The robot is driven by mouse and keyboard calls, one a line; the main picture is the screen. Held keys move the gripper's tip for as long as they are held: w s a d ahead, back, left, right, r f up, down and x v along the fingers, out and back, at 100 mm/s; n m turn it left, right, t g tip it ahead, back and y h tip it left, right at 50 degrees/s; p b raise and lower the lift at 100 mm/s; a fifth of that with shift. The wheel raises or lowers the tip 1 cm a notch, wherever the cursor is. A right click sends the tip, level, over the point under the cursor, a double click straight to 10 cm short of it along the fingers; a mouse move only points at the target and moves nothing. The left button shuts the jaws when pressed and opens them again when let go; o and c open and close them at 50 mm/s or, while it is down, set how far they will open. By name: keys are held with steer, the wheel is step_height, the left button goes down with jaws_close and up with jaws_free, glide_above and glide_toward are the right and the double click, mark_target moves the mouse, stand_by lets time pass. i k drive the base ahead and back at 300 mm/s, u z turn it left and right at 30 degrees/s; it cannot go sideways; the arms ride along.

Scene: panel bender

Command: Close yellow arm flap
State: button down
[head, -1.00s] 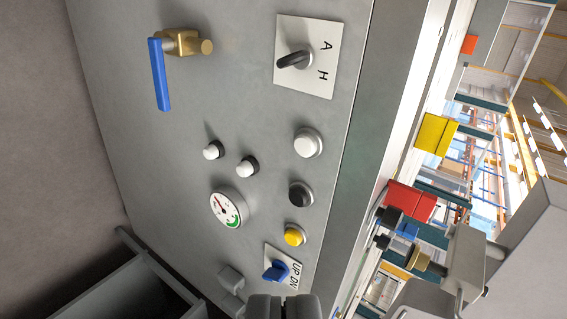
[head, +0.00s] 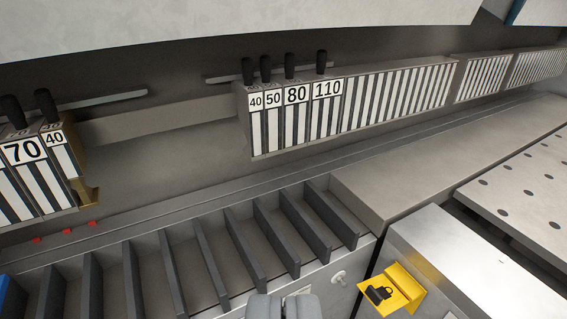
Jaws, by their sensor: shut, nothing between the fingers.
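A yellow flap-like part (head: 405,283) shows at the lower right, at the near corner of a grey metal block. It has two yellow faces at an angle to each other, and a black fitting (head: 380,294) on the left one. I cannot tell for sure that this is the arm flap, or how far it stands open. My gripper (head: 285,308) is at the bottom middle, left of the yellow part and apart from it. Its two dark fingers are together and empty, and only their upper ends show.
Dark slotted dividers (head: 190,262) lie left of my gripper. Numbered tool segments (head: 296,112) with black handles hang above, and more (head: 35,165) hang at the left. A grey block (head: 470,275) and a table with holes (head: 535,185) are at the right.

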mark_target(384, 296)
steer(key=z, duration=1.1)
steer(key=i, duration=1)
steer(key=u, duration=1.35)
